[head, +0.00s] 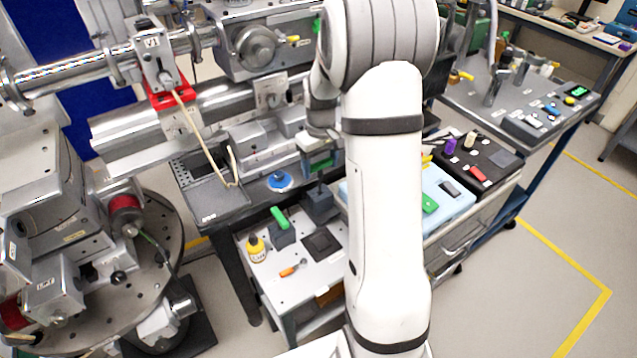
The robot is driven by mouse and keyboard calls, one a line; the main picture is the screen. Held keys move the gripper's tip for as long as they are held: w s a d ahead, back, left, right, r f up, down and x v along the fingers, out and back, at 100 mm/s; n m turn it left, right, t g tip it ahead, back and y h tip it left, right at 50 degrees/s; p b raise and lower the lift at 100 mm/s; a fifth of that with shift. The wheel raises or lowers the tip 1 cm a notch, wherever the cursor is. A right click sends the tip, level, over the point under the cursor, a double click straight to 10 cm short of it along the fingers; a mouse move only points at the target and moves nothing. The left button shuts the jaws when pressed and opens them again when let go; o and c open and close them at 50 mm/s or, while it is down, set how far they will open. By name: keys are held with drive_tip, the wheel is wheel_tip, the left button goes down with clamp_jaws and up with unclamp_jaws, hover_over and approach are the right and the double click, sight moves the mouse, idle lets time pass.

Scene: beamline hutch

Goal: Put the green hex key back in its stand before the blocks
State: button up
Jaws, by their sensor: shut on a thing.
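My gripper (318,164) hangs behind my arm, above the back of the white cart top. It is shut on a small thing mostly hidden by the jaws. A thin dark shaft (320,186) shows below the jaws, above a dark grey block stand (319,206). I cannot tell whether the shaft enters the stand. A bright green bar-shaped handle (279,217) sits tilted at a second dark block (282,236), left of the gripper. I cannot tell for sure which of these is the green hex key. A green block (430,203) lies in a light blue tray (455,208).
A yellow bottle (257,249), an orange-handled tool (293,268) and a dark square pad (322,243) are on the cart's front. A blue round piece (279,181) is behind. A black tray (500,160) with red and purple pieces is at right. Beamline hardware crowds the left.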

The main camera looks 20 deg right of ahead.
sight(320, 177)
drive_tip(key=shift+f, duration=2.95)
drive_tip(key=shift+f, duration=0.15)
drive_tip(key=o, duration=1.3)
wheel_tip(320, 177, up, 12)
drive_tip(key=shift+r, duration=0.1)
drive_tip(key=s+a+r+t, duration=0.1)
drive_tip(key=s+a+r, duration=0.1)
drive_tip(key=s, duration=0.6)
drive_tip(key=s+a+r+m+t, duration=0.1)
drive_tip(key=s+a+r, duration=0.2)
drive_tip(key=s+a, duration=0.2)
drive_tip(key=s+a+r+m, duration=0.1)
drive_tip(key=s+a+r, duration=0.1)
drive_tip(key=s, duration=0.8)
drive_tip(key=shift+s+a+r+t, duration=0.2)
drive_tip(key=shift+s+a+t, duration=0.2)
drive_tip(key=shift+a, duration=0.3)
